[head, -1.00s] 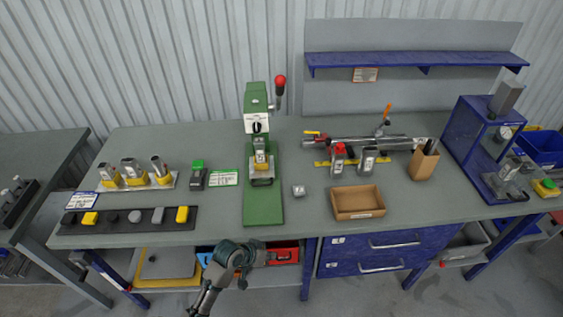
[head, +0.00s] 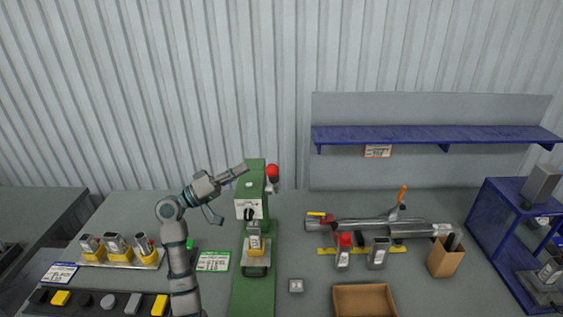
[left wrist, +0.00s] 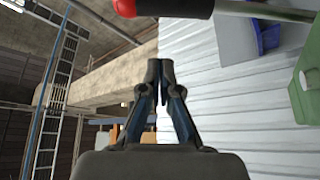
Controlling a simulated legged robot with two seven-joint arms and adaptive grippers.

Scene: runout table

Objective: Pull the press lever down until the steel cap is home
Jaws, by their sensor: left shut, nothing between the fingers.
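The green press (head: 252,180) stands on the bench, with its red-knobbed lever (head: 272,172) raised on its right side. The red knob and dark grip of the lever (left wrist: 180,8) also cross the top of the left wrist view. My left gripper (head: 241,169) is at the left of the press head, near its top; contact cannot be told. In the left wrist view its fingers (left wrist: 160,70) are shut and empty, apart from the lever. Under the ram a steel workpiece (head: 254,241) stands upright in a yellow holder. The cap's seating is too small to tell. My right gripper is not in view.
A green-and-white card (head: 213,261) lies left of the press. Steel parts in yellow holders (head: 118,250) stand further left. A blue shelf (head: 440,135) hangs behind.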

